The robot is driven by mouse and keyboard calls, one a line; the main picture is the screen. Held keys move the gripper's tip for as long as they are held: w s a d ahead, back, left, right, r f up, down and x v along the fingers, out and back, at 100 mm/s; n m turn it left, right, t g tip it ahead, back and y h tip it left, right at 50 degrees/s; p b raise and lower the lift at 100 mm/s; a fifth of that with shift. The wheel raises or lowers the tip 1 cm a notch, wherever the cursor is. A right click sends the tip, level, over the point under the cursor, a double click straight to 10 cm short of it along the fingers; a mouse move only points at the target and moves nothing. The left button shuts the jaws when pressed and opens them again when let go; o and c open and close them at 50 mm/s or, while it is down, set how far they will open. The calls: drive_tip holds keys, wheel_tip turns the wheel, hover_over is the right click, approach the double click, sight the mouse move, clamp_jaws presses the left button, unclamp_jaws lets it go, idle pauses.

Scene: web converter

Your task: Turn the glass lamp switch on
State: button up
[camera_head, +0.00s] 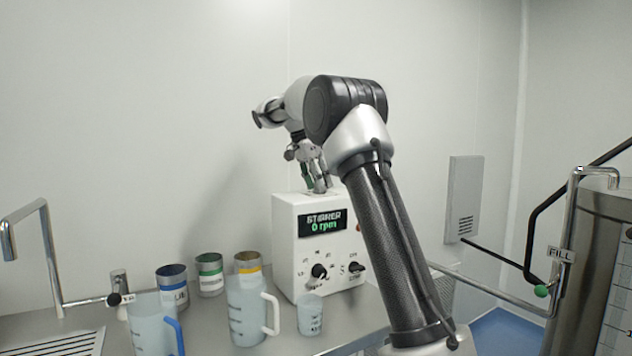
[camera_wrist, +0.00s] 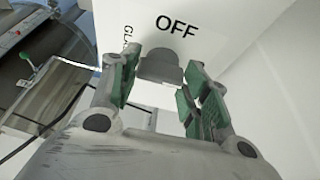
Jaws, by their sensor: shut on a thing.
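The glass lamp switch (camera_wrist: 160,66) is a grey knob on a white panel face, with "OFF" printed beside it and a partly hidden label starting "GL" at its left. My gripper (camera_wrist: 158,78) is shut on this knob, with green-padded fingers on both sides of it. In the head view my gripper (camera_head: 318,186) points down at the top rear of a white stirrer box (camera_head: 283,235). The switch itself is hidden there behind the box and my arm.
The stirrer box shows "0 rpm" and has two black knobs. A clear jug (camera_head: 245,310), a small beaker (camera_head: 310,316) and several labelled cans, one green-banded (camera_head: 209,275), stand left and in front. A steel tank (camera_head: 590,270) stands at right.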

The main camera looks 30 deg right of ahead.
drive_tip(key=shift+a, duration=0.1)
idle(0.5)
drive_tip(key=o, duration=1)
drive_tip(key=shift+v, duration=6.1)
